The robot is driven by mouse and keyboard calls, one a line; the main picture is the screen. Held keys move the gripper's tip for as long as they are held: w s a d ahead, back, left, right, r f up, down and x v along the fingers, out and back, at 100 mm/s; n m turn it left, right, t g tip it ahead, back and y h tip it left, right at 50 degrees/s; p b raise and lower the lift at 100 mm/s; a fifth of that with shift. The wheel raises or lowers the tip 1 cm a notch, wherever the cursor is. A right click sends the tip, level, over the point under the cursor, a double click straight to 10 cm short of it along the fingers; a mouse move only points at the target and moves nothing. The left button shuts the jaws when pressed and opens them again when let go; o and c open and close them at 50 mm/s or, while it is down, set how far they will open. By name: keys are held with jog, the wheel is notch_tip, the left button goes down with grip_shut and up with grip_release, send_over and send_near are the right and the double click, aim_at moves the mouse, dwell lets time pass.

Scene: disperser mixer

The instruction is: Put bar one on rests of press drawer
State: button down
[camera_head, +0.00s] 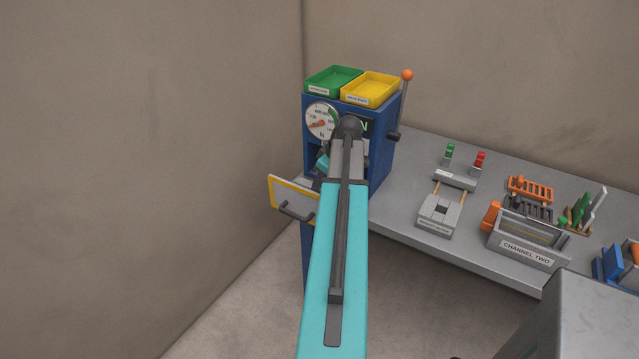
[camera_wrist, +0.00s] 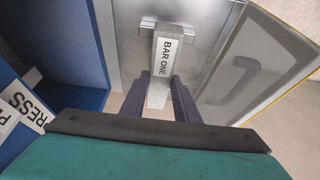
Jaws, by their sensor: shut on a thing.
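Bar one (camera_wrist: 172,50), a grey bar with a white label reading BAR ONE, shows in the wrist view. My gripper (camera_wrist: 162,88) is shut on it, with one dark finger on each side. The bar's far end is at a grey rest (camera_wrist: 147,27) in the press drawer (camera_wrist: 118,25); I cannot tell whether it touches. The near part of the bar goes down between the fingers, and any rest there is hidden. In the head view, my arm covers the gripper, the bar and most of the front of the blue press (camera_head: 378,160).
A yellow-edged guard panel (camera_head: 283,193) with a handle stands open left of my arm; it is close on the right in the wrist view (camera_wrist: 225,88). Green (camera_head: 333,80) and yellow (camera_head: 370,88) trays top the press. The bench (camera_head: 400,200) right of it holds several fixtures.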

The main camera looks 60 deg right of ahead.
jog(key=shift+f, duration=0.15)
jog(key=c, duration=1.4)
grip_release()
jog(key=shift+o, duration=0.2)
jog(key=b+v, duration=0.2)
jog(key=v, duration=1)
jog(key=shift+b, duration=0.3)
jog(key=shift+s, duration=0.15)
